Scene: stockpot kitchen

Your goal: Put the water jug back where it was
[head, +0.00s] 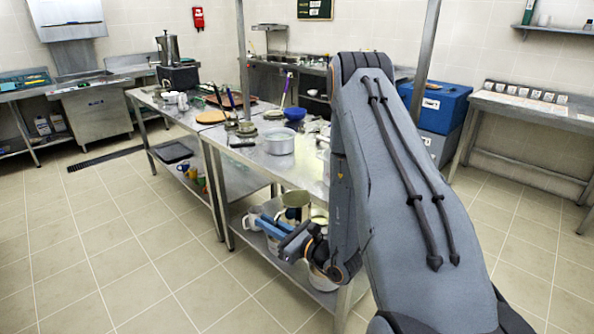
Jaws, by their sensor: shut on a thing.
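My gripper (270,226) reaches to the lower shelf (240,213) of the steel table, at the end of my lowered arm. It is shut on a small pale jug (251,219), which looks like the water jug. The jug is partly hidden by my gripper, and its handle side shows at the left. It is at the front of the lower shelf; I cannot tell whether its base touches the shelf.
A silver stockpot (278,141) and a blue bowl (294,113) stand on the tabletop above. Table legs are close by.

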